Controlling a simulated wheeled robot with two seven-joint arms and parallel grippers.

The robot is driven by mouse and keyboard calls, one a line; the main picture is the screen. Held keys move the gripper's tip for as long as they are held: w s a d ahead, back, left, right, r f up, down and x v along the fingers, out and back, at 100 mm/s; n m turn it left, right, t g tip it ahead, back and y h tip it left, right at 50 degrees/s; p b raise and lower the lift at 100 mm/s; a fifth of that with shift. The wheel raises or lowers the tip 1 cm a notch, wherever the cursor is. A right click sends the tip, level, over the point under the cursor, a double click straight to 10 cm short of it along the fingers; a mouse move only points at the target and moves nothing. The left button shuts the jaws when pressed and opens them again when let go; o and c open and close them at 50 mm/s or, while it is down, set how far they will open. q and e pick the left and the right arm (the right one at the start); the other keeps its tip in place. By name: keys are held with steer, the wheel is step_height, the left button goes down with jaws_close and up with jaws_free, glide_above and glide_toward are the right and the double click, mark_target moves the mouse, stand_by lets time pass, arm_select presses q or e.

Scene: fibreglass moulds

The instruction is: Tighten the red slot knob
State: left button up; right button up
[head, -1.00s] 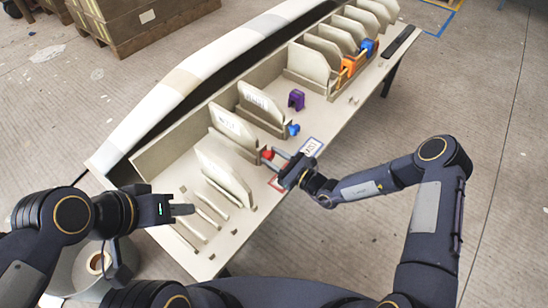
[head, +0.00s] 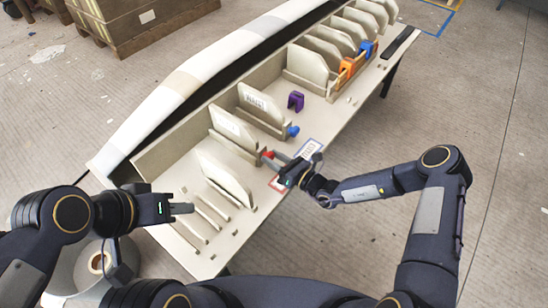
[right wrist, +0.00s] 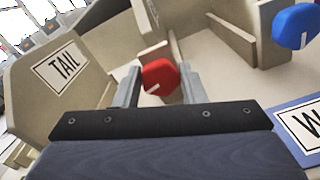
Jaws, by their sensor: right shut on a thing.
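The red slot knob (right wrist: 160,77) has a white line on its face and sits at the end of a slot by the TAIL panel (right wrist: 62,68). It shows small in the head view (head: 267,154). My right gripper (right wrist: 158,86) has one finger on each side of the knob and is shut on it. In the head view my right gripper (head: 278,163) reaches in from the right and partly covers the knob. My left gripper (head: 192,208) is over the near left end of the table, apart from the panels. Its fingers look close together, with nothing visible between them.
A blue knob (right wrist: 296,26) stands at the neighbouring slot, right of my right gripper. A purple piece (head: 296,101) and orange clamps (head: 346,68) are farther along the table (head: 203,262). Upright panels line the table's far side. A long white mould (head: 200,70) lies behind them.

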steer(key=shift+m, duration=1.1)
steer(key=o, duration=1)
steer(key=shift+p+v, duration=0.6)
steer(key=shift+v, duration=3.35)
